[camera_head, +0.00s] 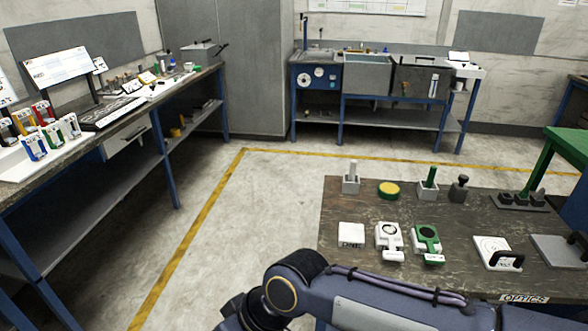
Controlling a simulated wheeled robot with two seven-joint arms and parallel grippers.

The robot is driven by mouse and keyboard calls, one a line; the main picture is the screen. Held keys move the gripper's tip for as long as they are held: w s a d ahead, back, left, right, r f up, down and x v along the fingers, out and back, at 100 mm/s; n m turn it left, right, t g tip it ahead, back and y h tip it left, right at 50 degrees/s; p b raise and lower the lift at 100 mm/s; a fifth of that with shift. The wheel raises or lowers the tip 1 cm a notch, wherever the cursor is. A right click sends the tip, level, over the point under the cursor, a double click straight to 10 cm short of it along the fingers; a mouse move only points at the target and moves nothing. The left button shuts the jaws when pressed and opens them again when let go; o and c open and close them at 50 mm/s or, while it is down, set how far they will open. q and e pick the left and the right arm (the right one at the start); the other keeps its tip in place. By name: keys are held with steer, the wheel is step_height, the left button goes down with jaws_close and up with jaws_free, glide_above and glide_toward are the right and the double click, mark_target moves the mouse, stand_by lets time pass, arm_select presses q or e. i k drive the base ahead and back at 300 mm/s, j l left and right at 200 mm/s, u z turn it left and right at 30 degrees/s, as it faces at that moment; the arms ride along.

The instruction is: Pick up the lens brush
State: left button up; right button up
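No item is clearly marked as the lens brush. Two upright, handle-like pieces stand in small blocks on the dark worktable (334,222). One is a pale grey piece (352,169) in a light block (351,186) at the table's back left. The other is a green piece (431,177) in a light block (427,191) further right. Either may be the brush; their lower ends are hidden in the blocks. One of my arms crosses the bottom of the view, in front of the table's near edge. No fingertips of either gripper show.
The table also holds a yellow disc (389,190), a dark bottle-like piece (459,188), a black-topped rack (520,200), a white block (351,235), white (389,240) and green (427,243) devices and a handled white plate (494,250). Open floor (240,230) lies left.

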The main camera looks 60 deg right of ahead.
mark_target(353, 164)
steer(key=i+z, duration=0.1)
steer(key=i, duration=0.4)
steer(key=i+j, duration=0.15)
steer(key=i, duration=0.35)
steer(key=i+l+z, duration=0.2)
steer(key=z, duration=0.25)
steer(key=i+z, duration=0.75)
steer(key=z, duration=0.2)
steer(key=i+l+z, duration=0.3)
steer(key=l+z, duration=0.15)
steer(key=i+l+z, duration=0.4)
